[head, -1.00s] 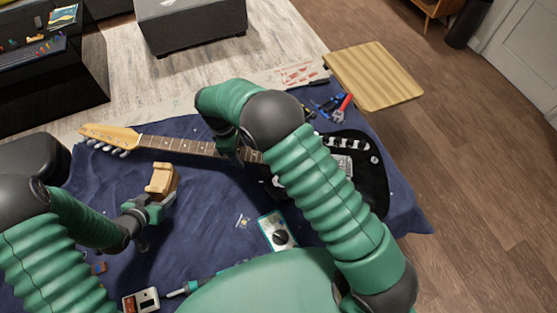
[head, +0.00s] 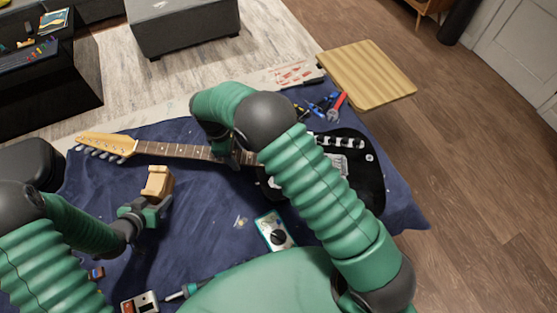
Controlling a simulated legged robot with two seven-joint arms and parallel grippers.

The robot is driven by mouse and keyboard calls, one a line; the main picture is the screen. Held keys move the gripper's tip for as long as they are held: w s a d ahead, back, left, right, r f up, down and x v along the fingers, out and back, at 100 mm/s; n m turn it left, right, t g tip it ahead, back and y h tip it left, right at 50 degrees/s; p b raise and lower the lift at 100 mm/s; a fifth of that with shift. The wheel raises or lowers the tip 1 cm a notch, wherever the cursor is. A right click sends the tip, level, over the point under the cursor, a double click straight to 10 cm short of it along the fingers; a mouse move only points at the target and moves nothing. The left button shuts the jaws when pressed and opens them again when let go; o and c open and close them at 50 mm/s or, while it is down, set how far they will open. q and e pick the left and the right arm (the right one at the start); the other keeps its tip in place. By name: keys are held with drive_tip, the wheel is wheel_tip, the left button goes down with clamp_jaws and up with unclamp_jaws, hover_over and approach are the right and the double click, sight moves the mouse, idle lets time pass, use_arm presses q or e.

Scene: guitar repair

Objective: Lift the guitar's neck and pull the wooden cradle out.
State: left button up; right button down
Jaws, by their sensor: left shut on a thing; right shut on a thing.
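The guitar lies across the blue cloth, its light wooden headstock (head: 108,143) at the left and its black body (head: 368,180) at the right, partly hidden by my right arm. My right gripper (head: 234,160) is shut on the guitar's neck (head: 180,150) near the body end; its fingertips are partly hidden. The wooden cradle (head: 157,182) is a small tan block, clear of the neck on its near side. My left gripper (head: 152,203) is shut on the cradle's near end. Whether the cradle touches the cloth is hard to tell.
The blue cloth (head: 205,230) covers the table. Pliers (head: 325,105) lie behind the guitar body. A wooden stool (head: 368,74) stands beyond the table.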

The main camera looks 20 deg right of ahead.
drive_tip(key=shift+d+f, duration=0.15)
drive_tip(key=shift+f, duration=0.15)
idle(0.4)
drive_tip(key=shift+f, duration=0.4)
drive_tip(key=shift+f, duration=0.3)
drive_tip(key=shift+f, duration=0.2)
idle(0.5)
drive_tip(key=shift+f, duration=0.2)
